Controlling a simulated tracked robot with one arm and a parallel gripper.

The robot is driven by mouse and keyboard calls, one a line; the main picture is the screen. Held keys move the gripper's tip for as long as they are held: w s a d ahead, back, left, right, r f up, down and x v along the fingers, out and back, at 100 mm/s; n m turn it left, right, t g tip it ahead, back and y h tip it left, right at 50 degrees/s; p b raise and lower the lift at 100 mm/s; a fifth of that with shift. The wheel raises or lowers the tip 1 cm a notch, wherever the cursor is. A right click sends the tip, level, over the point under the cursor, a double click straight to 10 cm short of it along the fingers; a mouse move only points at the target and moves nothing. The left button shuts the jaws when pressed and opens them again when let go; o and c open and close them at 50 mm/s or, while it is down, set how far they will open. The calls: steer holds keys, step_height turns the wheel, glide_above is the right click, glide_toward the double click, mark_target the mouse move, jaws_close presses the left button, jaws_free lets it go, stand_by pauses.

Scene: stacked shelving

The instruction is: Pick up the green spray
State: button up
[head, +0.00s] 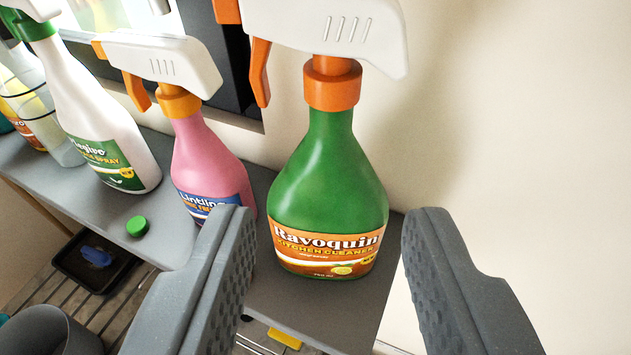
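The green spray (328,180) is a green bottle with an orange collar, a white spray head and an orange label reading "Ravoquin Kitchen Cleaner". It stands upright near the right end of a grey shelf (310,307). My gripper (335,230) is open, with one dark grey finger at lower left and the other at lower right. The bottle shows between the fingers, beyond their tips. Nothing is held, and I cannot tell that either finger touches it. The top of the spray head is cut off by the frame.
A pink spray bottle (205,160) stands close on the left, partly behind my left finger. A white spray bottle (95,115) and several others stand farther left. A green cap (137,226) lies on the shelf. A slatted lower level holds a black tray (85,272) and grey pot (45,335). A wall is behind.

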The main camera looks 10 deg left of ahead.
mark_target(335, 112)
steer(key=p+x, duration=0.2)
steer(key=x, duration=0.5)
steer(key=shift+p+x, duration=1.5)
steer(key=shift+x, duration=0.8)
steer(key=shift+w+f, duration=0.1)
steer(key=shift+w, duration=0.3)
jaws_close()
steer(key=shift+d, duration=0.1)
